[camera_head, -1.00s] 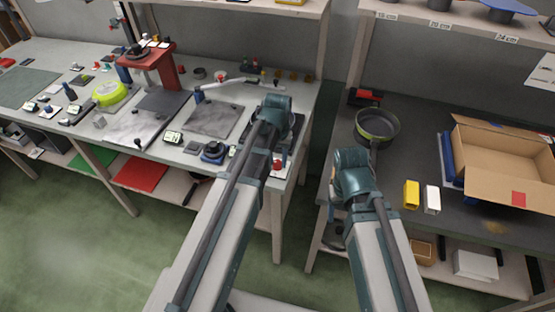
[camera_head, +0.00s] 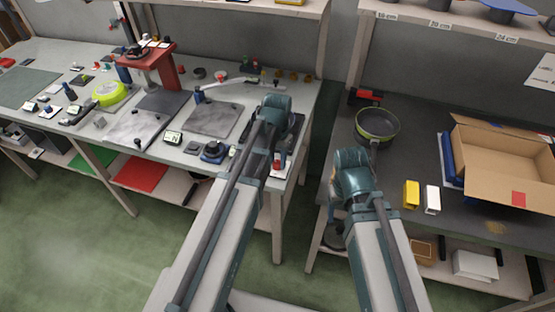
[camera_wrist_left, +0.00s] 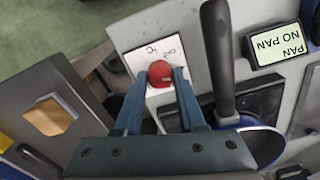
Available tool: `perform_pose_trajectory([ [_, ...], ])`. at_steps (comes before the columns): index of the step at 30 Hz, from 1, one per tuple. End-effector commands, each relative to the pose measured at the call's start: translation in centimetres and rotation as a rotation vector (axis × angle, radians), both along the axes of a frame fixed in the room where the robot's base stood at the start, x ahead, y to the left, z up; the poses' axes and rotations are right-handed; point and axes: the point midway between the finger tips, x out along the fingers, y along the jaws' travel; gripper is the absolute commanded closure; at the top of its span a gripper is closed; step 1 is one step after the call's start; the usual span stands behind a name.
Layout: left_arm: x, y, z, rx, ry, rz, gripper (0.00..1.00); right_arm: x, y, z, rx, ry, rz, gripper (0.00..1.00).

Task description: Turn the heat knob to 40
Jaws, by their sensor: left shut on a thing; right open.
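The red round heat knob (camera_wrist_left: 161,74) sits on a white plate (camera_wrist_left: 148,60) with dark markings too small to read. My left gripper (camera_wrist_left: 158,82) is shut on the knob, with one finger on each side of it. In the head view the red knob (camera_head: 277,164) shows at the front right corner of the left bench, and my left arm hides most of the gripper there. My right gripper (camera_head: 333,238) hangs at the front left of the right bench, partly hidden by my arm. It is open, with nothing visible in it.
A blue pan with a black handle (camera_wrist_left: 219,50) lies close beside the knob. A display reading "NO PAN" (camera_wrist_left: 280,44) stands near it.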

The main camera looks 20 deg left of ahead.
Motion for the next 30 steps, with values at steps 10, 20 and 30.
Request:
perform_pose_trajectory([
  [10, 0.0, 0.0, 0.0, 0.000, 0.001, 0.001, 0.32, 0.0, 0.0, 0.0, 0.000, 0.000, 0.000, 0.32],
  [20, 0.0, 0.0, 0.1, 0.000, 0.000, 0.002, 0.31, 0.0, 0.0, 0.1, 0.000, 0.000, 0.000, 0.32],
  [30, 0.0, 0.0, 2.3, 0.000, 0.000, 0.002, 0.31, 0.0, 0.0, 2.3, 0.000, 0.000, 0.000, 0.32],
])
